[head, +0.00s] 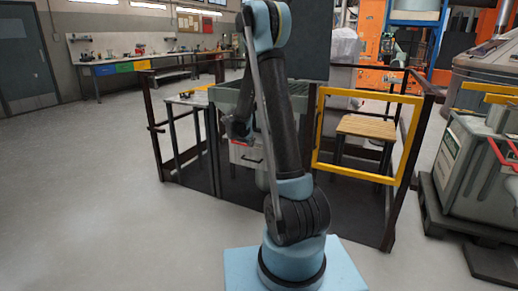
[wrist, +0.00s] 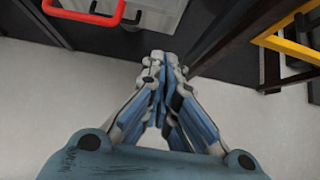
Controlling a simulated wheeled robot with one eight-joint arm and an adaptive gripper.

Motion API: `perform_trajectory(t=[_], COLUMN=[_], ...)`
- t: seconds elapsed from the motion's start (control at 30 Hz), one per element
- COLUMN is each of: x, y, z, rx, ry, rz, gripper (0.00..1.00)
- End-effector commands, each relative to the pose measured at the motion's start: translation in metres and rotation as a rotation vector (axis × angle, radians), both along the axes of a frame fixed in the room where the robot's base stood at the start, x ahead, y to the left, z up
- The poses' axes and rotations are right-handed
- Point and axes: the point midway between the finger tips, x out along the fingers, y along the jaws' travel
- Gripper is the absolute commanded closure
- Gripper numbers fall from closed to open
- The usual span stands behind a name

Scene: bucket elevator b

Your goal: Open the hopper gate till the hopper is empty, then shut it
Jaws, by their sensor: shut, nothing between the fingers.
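A red handle (head: 238,143) shows low on the front of a pale grey housing (head: 250,157), inside a dark railed frame. In the wrist view the red U-shaped handle (wrist: 95,18) is at the upper left, in front of a pale grey face (wrist: 160,8). A greenish ribbed bin-like part (head: 226,96), perhaps the hopper, is partly hidden behind my arm; its contents cannot be seen. My gripper (wrist: 162,62) is shut and empty, with its fingertips together. It is apart from the handle, to its lower right in the wrist view.
A yellow gate frame (head: 318,130) stands to the right in the dark railing, with a wooden-topped stool (head: 367,127) behind it. A dark post (wrist: 215,45) is close right of my fingers. A large grey bin (head: 470,165) stands far right. Floor at left is clear.

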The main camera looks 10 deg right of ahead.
Motion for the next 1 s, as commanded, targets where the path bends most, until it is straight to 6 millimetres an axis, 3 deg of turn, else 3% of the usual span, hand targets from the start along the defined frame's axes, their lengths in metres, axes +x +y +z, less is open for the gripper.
perform_trajectory(t=[0.23, 0.83, 1.0], x=[0.012, 0.058, 0.076], y=[-0.008, -0.042, -0.056], z=[-0.014, -0.071, -0.07], rx=[-0.001, 0.001, 0.0], ry=[-0.001, 0.0, 0.0], rz=[0.0, -0.001, -0.001], gripper=[1.0, 1.0, 1.0])
